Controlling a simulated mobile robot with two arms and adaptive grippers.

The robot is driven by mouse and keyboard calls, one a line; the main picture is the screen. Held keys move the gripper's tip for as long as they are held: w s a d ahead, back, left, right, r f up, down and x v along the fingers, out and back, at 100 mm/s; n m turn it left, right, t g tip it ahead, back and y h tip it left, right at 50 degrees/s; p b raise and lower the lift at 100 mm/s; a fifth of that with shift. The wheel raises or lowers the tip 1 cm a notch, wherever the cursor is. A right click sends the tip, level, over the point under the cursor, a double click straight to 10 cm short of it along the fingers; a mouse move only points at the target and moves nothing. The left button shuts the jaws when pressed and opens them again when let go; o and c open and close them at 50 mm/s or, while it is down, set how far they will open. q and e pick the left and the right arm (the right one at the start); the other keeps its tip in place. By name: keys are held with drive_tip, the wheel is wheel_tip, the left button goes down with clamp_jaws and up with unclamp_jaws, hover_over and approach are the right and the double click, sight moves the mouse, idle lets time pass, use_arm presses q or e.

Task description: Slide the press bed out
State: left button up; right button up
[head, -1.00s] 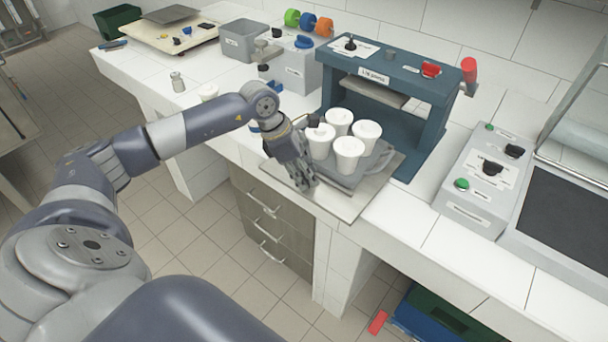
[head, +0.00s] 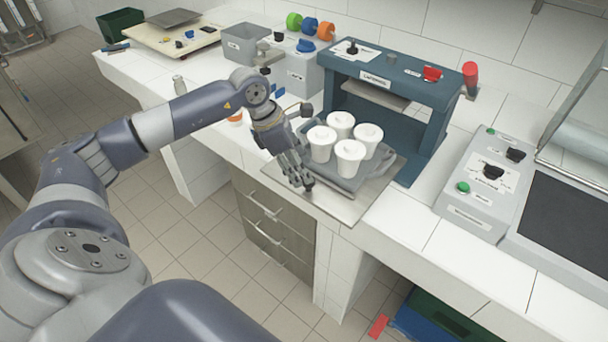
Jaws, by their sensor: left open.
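The blue press (head: 440,92) stands on the white counter, with a grey plate under its top. Its metal bed (head: 345,211) sticks out in front, toward the counter's front edge. On it is a grey tray (head: 345,184) holding several white lidded cups (head: 350,152). My right gripper is not in view.
A grey control box (head: 472,212) with a green button and black knobs stands right of the press. Counter to the right of the bed (head: 405,225) is clear.

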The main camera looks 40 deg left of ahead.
use_arm(q)
drive_tip(key=v, duration=0.8)
drive_tip(key=shift+s, duration=0.1)
